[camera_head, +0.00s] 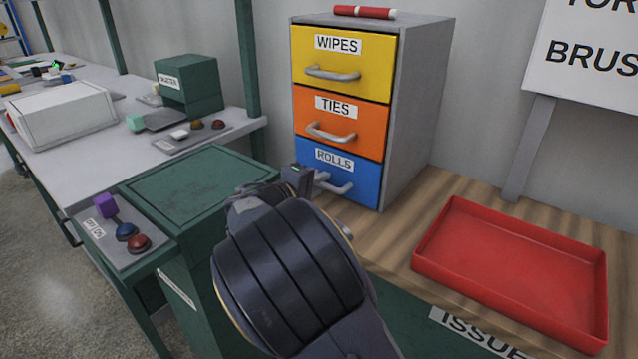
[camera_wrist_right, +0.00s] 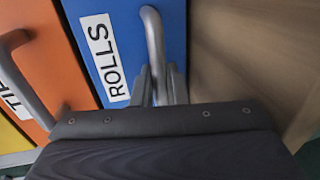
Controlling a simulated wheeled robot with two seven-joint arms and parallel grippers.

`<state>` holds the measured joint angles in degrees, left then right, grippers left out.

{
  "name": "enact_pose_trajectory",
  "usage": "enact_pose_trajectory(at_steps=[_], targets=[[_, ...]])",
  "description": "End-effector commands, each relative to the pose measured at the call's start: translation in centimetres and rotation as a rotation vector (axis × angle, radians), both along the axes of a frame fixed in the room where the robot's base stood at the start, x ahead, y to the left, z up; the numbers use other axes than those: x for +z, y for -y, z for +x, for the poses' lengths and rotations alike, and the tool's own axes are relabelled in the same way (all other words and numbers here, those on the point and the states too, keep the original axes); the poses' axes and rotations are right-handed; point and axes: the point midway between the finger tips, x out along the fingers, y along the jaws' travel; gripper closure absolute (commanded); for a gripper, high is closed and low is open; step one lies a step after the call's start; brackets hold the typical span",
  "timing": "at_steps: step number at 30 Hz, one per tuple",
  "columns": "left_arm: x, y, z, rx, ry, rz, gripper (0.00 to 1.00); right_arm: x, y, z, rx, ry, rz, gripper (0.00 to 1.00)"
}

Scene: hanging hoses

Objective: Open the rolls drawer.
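The rolls drawer (camera_head: 363,180) is the blue bottom drawer of a grey cabinet (camera_head: 415,110), and its front looks flush with the drawers above. Its grey bar handle (camera_head: 338,188) also shows in the right wrist view (camera_wrist_right: 154,38). My right gripper (camera_head: 304,180) is at the left part of this handle, partly hidden by my own wrist. In the right wrist view its two fingers (camera_wrist_right: 160,86) lie close on either side of the bar, shut on it. The ROLLS label (camera_wrist_right: 104,57) is beside them. My left gripper is not in view.
Above are the orange ties drawer (camera_head: 365,139) and the yellow wipes drawer (camera_head: 375,65), both closed with bar handles. A red tray (camera_head: 510,265) lies on the wooden top to the right. A green box-like stand (camera_head: 195,185) is at the left.

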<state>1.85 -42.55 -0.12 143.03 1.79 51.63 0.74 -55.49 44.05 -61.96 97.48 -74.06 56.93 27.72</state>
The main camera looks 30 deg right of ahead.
Motion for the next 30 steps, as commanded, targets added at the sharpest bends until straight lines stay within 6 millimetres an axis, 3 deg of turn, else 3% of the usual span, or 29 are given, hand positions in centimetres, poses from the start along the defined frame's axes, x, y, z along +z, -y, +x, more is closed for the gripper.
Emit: enact_pose_trajectory(at_steps=[3,11,16,30], targets=[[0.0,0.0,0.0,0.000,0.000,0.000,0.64,0.0,0.0,0.0,0.000,0.000,0.000,1.00],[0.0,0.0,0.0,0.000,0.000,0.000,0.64,0.0,-0.1,0.0,0.000,0.000,0.000,1.00],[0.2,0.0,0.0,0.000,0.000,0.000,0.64,0.0,-1.3,-0.5,0.003,-0.002,0.000,1.00],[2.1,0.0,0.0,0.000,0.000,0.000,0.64,0.2,-11.2,-4.6,0.005,-0.002,-0.002,1.00]])
